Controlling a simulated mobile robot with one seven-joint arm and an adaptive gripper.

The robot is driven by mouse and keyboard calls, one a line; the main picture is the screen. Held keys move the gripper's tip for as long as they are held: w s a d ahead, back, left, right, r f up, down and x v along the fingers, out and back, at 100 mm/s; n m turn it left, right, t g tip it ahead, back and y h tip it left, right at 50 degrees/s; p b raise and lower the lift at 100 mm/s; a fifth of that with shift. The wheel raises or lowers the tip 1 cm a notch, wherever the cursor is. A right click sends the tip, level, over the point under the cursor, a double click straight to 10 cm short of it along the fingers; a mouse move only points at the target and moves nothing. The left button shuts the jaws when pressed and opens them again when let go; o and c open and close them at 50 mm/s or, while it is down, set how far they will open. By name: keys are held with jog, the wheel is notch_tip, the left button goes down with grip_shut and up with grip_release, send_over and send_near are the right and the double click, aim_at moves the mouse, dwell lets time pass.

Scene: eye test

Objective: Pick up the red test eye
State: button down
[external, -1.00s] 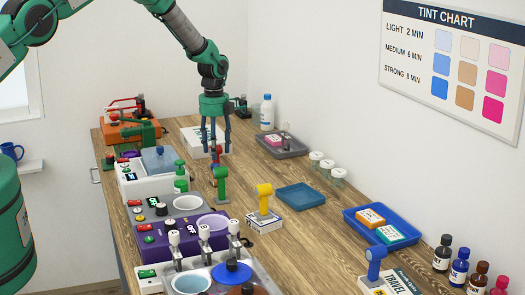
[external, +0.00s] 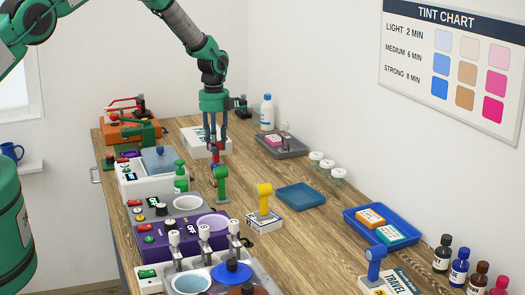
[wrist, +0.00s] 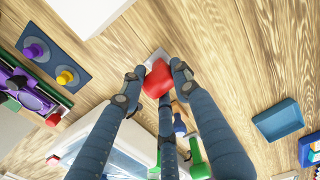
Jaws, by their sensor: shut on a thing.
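The red test eye shows between my fingertips in the wrist view (wrist: 157,80), with a pale grey piece at its far side. It is also a small red patch in the external view (external: 216,152), partly covered by the fingers. My gripper (external: 215,147) points down with its blue fingers closed around the red test eye. In the wrist view, my gripper's fingertips (wrist: 158,78) press at its sides. I cannot tell whether it touches the table.
A green stand (external: 221,183) is just in front of my gripper, with a yellow one (external: 264,200) farther right. A white machine (external: 150,183) is close on the left.

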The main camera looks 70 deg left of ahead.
notch_tip(320, 180, up, 9)
jog(key=shift+f+b, duration=0.2)
jog(key=shift+b, duration=0.3)
dwell(0.6)
